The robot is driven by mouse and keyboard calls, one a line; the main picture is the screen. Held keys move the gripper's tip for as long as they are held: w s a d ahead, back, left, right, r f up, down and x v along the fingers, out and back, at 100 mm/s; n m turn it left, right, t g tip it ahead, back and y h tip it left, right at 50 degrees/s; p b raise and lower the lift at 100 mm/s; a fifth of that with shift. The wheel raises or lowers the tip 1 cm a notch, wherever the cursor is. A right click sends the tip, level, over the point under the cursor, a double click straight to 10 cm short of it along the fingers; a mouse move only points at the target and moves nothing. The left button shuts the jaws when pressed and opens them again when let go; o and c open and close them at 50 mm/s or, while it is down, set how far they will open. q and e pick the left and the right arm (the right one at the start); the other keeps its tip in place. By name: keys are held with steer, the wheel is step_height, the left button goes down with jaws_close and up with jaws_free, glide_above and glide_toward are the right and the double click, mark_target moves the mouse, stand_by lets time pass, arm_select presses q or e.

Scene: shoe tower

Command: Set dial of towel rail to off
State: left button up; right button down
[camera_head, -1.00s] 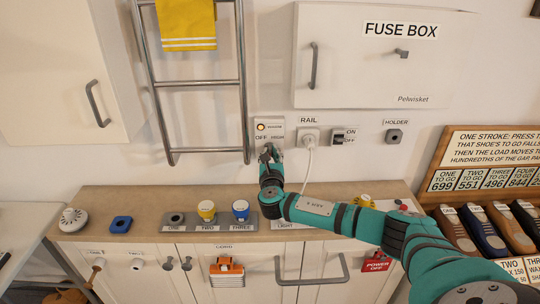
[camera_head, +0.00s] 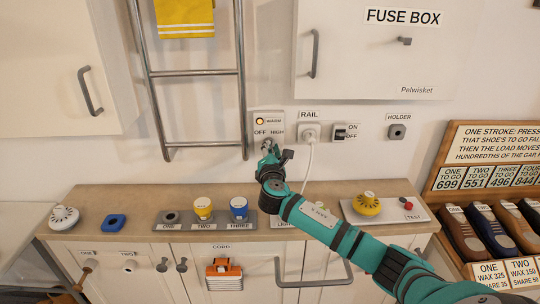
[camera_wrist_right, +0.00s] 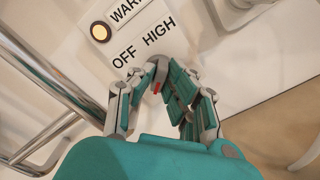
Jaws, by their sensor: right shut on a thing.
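The towel rail's white control panel (camera_head: 276,121) is on the wall, right of the rail's foot. It carries a lit round lamp, a partly readable WARM label and the words OFF and HIGH. My right gripper (camera_head: 268,149) reaches up to just below these words. In the right wrist view its fingers (camera_wrist_right: 160,80) are closed around the grey dial (camera_wrist_right: 157,69). A small red mark shows between the fingers, below the words. The fingers hide most of the dial, so I cannot tell its exact setting. My left gripper is not in view.
The metal ladder-like towel rail (camera_head: 158,73) stands close left of the gripper. A plug (camera_head: 310,132) with a hanging cord and an ON/OFF switch (camera_head: 340,132) are to the right. Below is a wooden counter (camera_head: 140,203) with cups and a yellow round thing (camera_head: 367,204).

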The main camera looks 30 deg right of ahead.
steer(key=shift+f+m+b, duration=0.2)
steer(key=shift+m+b, duration=1.75)
steer(key=shift+m, duration=2.15)
steer(key=shift+f+m+b, duration=0.2)
steer(key=shift+m+b, duration=1.7)
steer(key=shift+m, duration=2.2)
steer(key=c, duration=1.4)
jaws_free()
steer(key=shift+o, duration=0.2)
steer(key=shift+r, duration=0.1)
